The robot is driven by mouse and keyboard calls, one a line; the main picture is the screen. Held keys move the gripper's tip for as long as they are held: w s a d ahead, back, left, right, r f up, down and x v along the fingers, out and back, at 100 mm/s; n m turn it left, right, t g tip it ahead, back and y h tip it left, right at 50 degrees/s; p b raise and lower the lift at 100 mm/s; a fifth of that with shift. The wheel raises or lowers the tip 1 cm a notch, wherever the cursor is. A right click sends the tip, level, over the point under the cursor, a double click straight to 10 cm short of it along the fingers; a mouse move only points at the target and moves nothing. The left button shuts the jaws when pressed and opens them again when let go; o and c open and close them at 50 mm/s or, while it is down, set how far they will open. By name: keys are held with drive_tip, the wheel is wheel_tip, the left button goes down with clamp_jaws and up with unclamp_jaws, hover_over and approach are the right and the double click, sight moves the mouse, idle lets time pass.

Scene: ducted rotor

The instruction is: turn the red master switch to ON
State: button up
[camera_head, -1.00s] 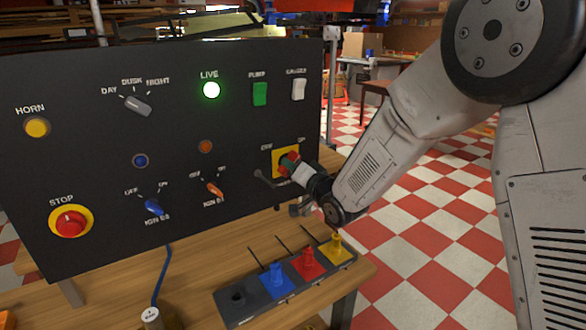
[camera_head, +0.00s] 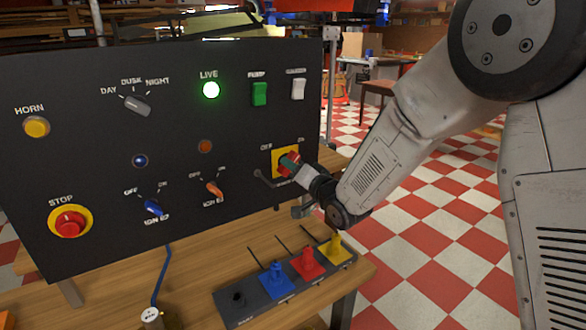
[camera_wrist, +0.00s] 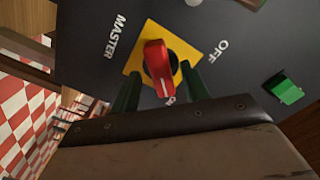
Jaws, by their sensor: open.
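The red master switch (camera_wrist: 158,62) sits on a yellow plate (camera_wrist: 133,63) in the wrist view. Its lower end, with a small pale mark, points towards a label mostly hidden by my gripper. The OFF label (camera_wrist: 217,50) is at the upper right, away from that end. My gripper (camera_wrist: 160,74) is open, with one green finger on each side of the switch; I cannot tell if either touches it. In the head view my gripper (camera_head: 290,163) is at the yellow plate (camera_head: 279,153) and hides most of the switch.
The black panel (camera_head: 80,110) carries a lit green LIVE lamp (camera_head: 211,90), a green rocker (camera_head: 260,94), a white rocker (camera_head: 298,89) and a red stop button (camera_head: 70,223). A tray (camera_head: 242,312) with coloured pieces lies on the bench below my arm.

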drive_tip(key=v, duration=0.6)
drive_tip(key=shift+s+d, duration=0.2)
drive_tip(key=shift+s, duration=0.05)
